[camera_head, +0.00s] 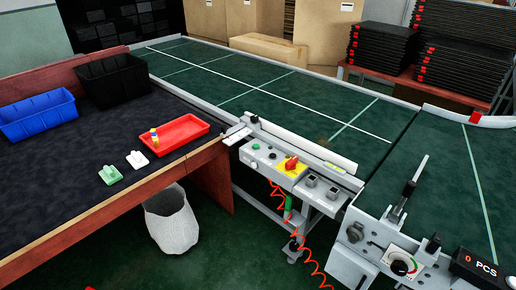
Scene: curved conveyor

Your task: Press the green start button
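The grey control panel (268,168) is on the near side of the conveyor, right of the table. Nothing covers the panel. My gripper is not in view.
The green conveyor (270,88) runs behind the panel and bends at right. A dark-topped table (60,170) at left holds a red tray (180,134), blue bin (38,115) and black bin (113,80). A counter (474,268) reads 0 PCS. A red coiled hose hangs below the panel.

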